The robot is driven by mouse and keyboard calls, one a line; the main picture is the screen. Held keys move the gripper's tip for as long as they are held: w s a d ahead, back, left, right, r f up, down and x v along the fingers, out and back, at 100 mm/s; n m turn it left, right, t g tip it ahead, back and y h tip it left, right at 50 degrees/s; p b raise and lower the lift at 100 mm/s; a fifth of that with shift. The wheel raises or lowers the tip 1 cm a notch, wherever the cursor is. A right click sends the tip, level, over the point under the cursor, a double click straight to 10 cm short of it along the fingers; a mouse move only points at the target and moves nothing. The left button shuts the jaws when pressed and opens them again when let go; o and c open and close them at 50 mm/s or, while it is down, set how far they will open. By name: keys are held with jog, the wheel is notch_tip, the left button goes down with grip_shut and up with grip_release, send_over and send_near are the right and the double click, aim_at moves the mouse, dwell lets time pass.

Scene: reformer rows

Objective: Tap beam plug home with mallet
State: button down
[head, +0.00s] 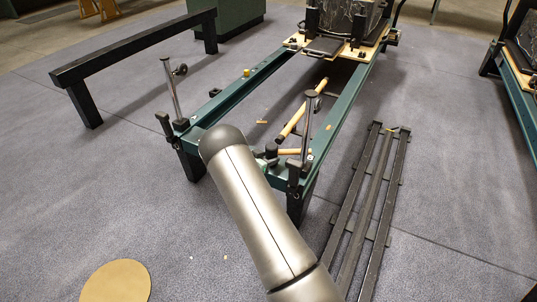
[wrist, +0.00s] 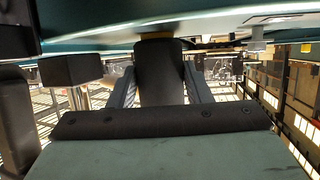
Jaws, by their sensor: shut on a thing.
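My gripper (wrist: 160,82) is shut on a dark, rounded block, which looks like the mallet head (wrist: 160,65), in the wrist view. In the head view my arm hides most of the gripper. A dark head (head: 271,149) with a short wooden handle (head: 295,152) pointing right shows just past the arm, at the near end of the green reformer frame (head: 337,117). A small yellow piece (head: 246,72) stands on the left rail; I cannot tell whether it is the beam plug. Green frame fills the top of the wrist view, close to the held block.
Metal posts (head: 171,88) (head: 307,125) rise at the frame's near corners. A wooden bar (head: 303,108) slants between the rails. A black rack (head: 368,205) lies on the floor at right. A black beam (head: 135,48) stands at left. A tan disc (head: 116,281) lies in front.

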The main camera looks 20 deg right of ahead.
aim_at(267, 149)
jog(key=shift+r+p, duration=1.85)
jog(key=shift+r, duration=0.3)
jog(key=shift+r+p, duration=1.5)
jog(key=shift+r, duration=0.5)
